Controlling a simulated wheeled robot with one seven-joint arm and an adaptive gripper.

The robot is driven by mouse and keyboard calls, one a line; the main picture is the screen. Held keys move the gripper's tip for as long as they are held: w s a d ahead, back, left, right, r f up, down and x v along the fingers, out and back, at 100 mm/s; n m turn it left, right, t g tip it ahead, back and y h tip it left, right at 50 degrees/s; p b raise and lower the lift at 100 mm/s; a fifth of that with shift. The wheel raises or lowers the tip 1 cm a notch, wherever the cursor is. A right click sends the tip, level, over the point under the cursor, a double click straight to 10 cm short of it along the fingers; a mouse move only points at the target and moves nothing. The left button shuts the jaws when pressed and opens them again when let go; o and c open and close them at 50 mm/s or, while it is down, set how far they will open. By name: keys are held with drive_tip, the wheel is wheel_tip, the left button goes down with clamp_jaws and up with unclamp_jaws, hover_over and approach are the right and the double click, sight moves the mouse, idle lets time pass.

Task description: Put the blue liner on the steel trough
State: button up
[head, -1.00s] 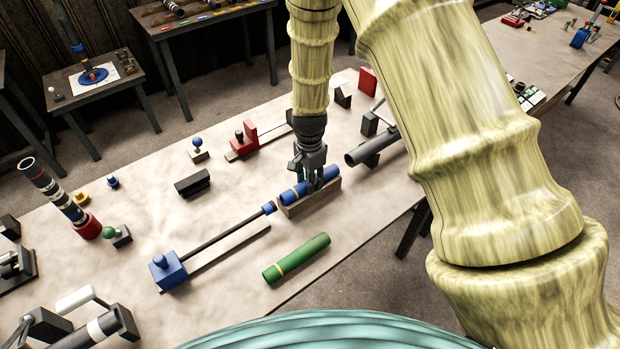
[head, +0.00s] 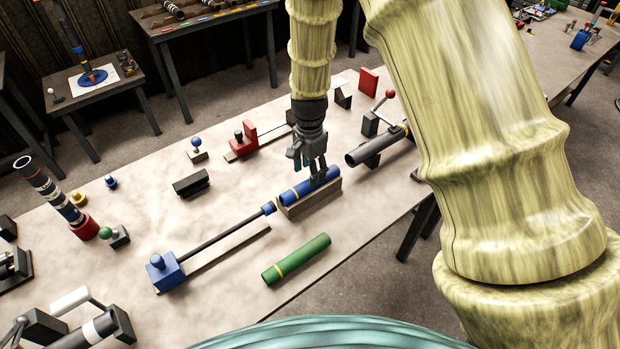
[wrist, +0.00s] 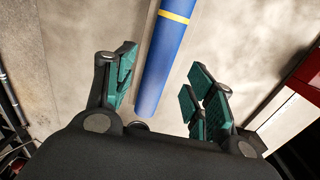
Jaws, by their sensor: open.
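The blue liner (head: 308,186), a blue tube with a yellow band, lies lengthwise in the steel trough (head: 312,203), a grey-brown channel on the table. In the wrist view the liner (wrist: 162,62) runs away from me between and beyond my fingers. My gripper (head: 311,173) is open and empty, just above and behind the liner. Its teal finger pads (wrist: 160,95) stand apart on either side, with a gap to the liner. The trough's far side is mostly hidden by the liner.
A green tube (head: 296,258) lies in front of the trough. A rod with a blue block (head: 165,273) ends close to the liner's left end. A dark grey tube (head: 378,146) on a stand is to the right. A red clamp (head: 246,137) stands behind.

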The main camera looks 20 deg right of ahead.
wheel_tip(320, 180, up, 8)
drive_tip(key=b, duration=0.2)
idle(0.3)
